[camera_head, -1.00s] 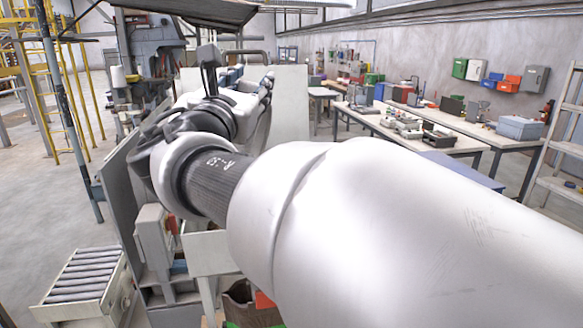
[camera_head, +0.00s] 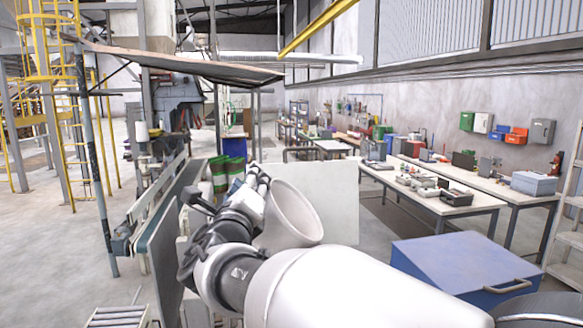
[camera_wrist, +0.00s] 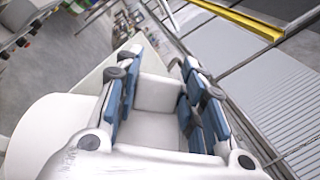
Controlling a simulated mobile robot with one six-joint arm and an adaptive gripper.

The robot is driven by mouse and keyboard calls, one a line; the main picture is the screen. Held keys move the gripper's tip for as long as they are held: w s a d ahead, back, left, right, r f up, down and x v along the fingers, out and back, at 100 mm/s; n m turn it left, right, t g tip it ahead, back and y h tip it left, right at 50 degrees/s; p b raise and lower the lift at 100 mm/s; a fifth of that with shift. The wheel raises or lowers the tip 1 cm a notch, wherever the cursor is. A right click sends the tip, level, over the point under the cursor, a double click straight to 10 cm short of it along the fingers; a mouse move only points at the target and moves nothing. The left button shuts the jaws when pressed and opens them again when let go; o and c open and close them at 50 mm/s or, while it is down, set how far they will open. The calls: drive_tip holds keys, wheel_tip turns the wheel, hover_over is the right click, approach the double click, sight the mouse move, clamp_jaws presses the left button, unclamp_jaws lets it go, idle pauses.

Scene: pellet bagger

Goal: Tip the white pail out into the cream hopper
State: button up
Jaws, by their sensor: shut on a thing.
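The white pail (camera_head: 294,212) is off the ground at the end of my arm in the head view, tilted on its side, with one round end facing right and towards me. My gripper (camera_head: 256,184) is beside it and shut on it, its fingers partly hidden. In the wrist view, my gripper's (camera_wrist: 157,72) blue-padded fingers stand either side of a white surface, and the pail's pale curved side (camera_wrist: 35,135) fills the left. A pale upright panel (camera_head: 335,198) stands behind the pail; I cannot tell whether it belongs to the cream hopper. The pail's contents are not visible.
A blue cabinet (camera_head: 455,262) with a handle stands at the right front. Long workbenches (camera_head: 435,200) line the right wall. A conveyor (camera_head: 160,200) and a dark canopy (camera_head: 180,62) are at the left. Open floor (camera_head: 50,235) lies further left.

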drive_tip(key=a+n+p, duration=0.1)
drive_tip(key=a+f+n+p, duration=0.1)
drive_tip(key=a+p, duration=0.1)
drive_tip(key=a+f+n+y+p, duration=0.1)
drive_tip(key=shift+w+a+n+g+p, duration=0.15)
drive_tip(key=shift+w+n+g+p, duration=0.15)
drive_tip(key=shift+n, duration=0.1)
drive_tip(key=a+f+n+p, duration=0.3)
drive_tip(key=a+f+n, duration=0.1)
drive_tip(key=f, duration=0.2)
drive_tip(key=shift+w+a+g+p, duration=0.15)
drive_tip(key=shift+w+g+p, duration=0.05)
drive_tip(key=shift+g+p, duration=0.1)
